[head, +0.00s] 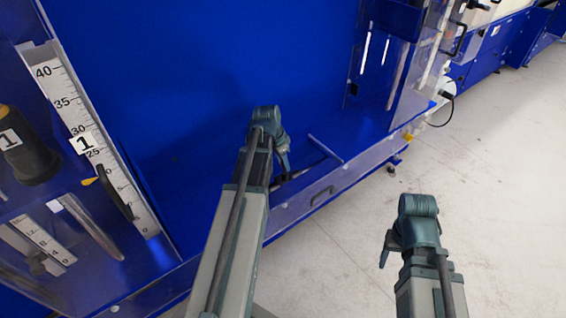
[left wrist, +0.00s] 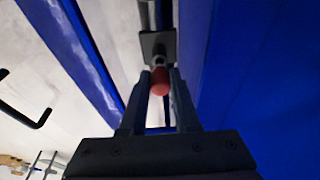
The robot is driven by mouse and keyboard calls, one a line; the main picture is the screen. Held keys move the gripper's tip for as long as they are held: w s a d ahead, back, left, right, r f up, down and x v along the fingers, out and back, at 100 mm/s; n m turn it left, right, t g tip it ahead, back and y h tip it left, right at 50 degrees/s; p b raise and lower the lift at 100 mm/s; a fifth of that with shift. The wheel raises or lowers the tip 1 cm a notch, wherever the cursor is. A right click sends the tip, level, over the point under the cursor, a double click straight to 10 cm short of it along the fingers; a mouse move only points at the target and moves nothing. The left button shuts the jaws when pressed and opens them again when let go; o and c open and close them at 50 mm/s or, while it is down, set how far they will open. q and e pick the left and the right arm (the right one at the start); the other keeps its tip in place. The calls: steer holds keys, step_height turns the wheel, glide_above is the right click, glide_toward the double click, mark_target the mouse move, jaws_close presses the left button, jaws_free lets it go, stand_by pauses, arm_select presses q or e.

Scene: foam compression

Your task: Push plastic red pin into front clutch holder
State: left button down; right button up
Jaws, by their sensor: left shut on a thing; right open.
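The red pin (left wrist: 160,84) shows its rounded end between the fingers of my left gripper (left wrist: 160,92) in the left wrist view. The fingers are shut on it. Just beyond it is a dark square plate (left wrist: 150,40) with a grey cylinder behind, which looks like the front clutch holder. I cannot tell how deep the pin sits in it. In the head view my left gripper (head: 283,163) is low beside the blue machine, and the pin is too small or hidden there. My right gripper (head: 386,247) hangs open and empty over the floor at the right.
The blue panel (head: 200,80) of the machine fills the left and middle. A clear rail (head: 330,185) runs along its front edge, with a thin grey rod (head: 325,149) near my left gripper. A ruler scale (head: 85,120) stands at the left. The pale floor (head: 490,150) at right is open.

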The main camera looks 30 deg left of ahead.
arm_select(q)
steer(key=shift+s+b+x, duration=0.25)
steer(key=shift+b+x, duration=0.7)
steer(key=shift+x, duration=0.05)
steer(key=c, duration=0.6)
jaws_free()
steer(key=shift+a+f, duration=0.1)
steer(key=shift+o, duration=0.2)
steer(key=shift+w+d+p+v, duration=0.1)
steer(key=shift+w+p+v, duration=0.1)
steer(key=shift+p+v, duration=0.8)
steer(key=shift+w+d+p+v, duration=0.1)
steer(key=shift+w+p+v, duration=0.15)
steer(key=shift+p+v, duration=0.75)
steer(key=shift+w+d+p+v, duration=0.1)
steer(key=shift+w+p+v, duration=0.1)
steer(key=shift+p+v, duration=0.8)
steer(key=shift+r, duration=0.2)
steer(key=p+v, duration=1.3)
steer(key=shift+r, duration=0.35)
steer(key=shift+s+a, duration=0.1)
